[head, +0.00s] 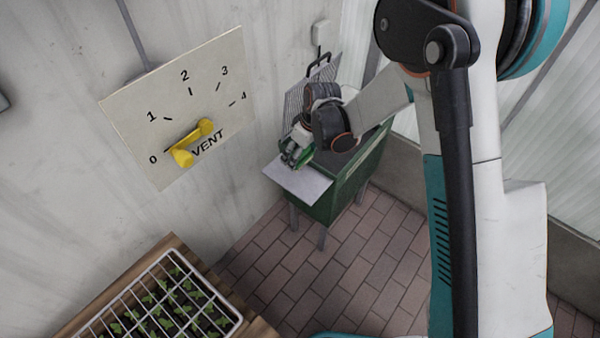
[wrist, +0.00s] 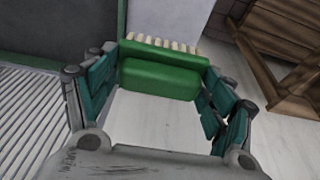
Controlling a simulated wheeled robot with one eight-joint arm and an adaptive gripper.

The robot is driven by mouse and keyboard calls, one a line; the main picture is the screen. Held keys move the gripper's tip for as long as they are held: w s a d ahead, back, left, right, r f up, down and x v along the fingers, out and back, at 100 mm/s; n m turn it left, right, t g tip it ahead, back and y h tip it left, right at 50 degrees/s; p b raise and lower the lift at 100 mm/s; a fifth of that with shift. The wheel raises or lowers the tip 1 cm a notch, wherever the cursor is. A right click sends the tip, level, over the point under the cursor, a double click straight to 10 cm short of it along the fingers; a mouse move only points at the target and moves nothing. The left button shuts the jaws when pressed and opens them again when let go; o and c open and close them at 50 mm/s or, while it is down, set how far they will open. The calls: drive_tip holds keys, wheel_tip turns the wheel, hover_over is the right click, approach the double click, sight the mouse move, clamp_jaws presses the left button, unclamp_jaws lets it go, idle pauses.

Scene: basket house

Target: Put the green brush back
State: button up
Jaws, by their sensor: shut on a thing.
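The green brush (wrist: 160,78) has a green block body and a row of pale bristles along its far side in the wrist view. My gripper (wrist: 163,88) is shut on it, with a teal finger at each end of the brush. In the head view my gripper (head: 293,155) is over the pale side shelf (head: 302,185) of a green cabinet. The brush is small and partly hidden by the fingers there. The pale shelf surface (wrist: 150,125) shows below the brush in the wrist view; I cannot tell whether they touch.
The green cabinet (head: 347,187) stands by the wall with an upright wire rack behind my gripper. A vent panel (head: 165,110) with a yellow handle (head: 193,143) is on the left wall. A seedling tray under a white wire frame (head: 228,295) is in front. Brick floor (head: 285,270) between is clear.

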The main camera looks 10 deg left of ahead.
sight(305, 158)
wheel_tip(305, 158, down, 8)
drive_tip(key=shift+f+b, duration=0.15)
drive_tip(key=shift+b, duration=0.95)
drive_tip(key=shift+f, duration=0.1)
drive_tip(key=o, duration=1.1)
drive_tip(key=p+v, duration=0.3)
drive_tip(key=v, duration=0.9)
drive_tip(key=shift+p, duration=0.4)
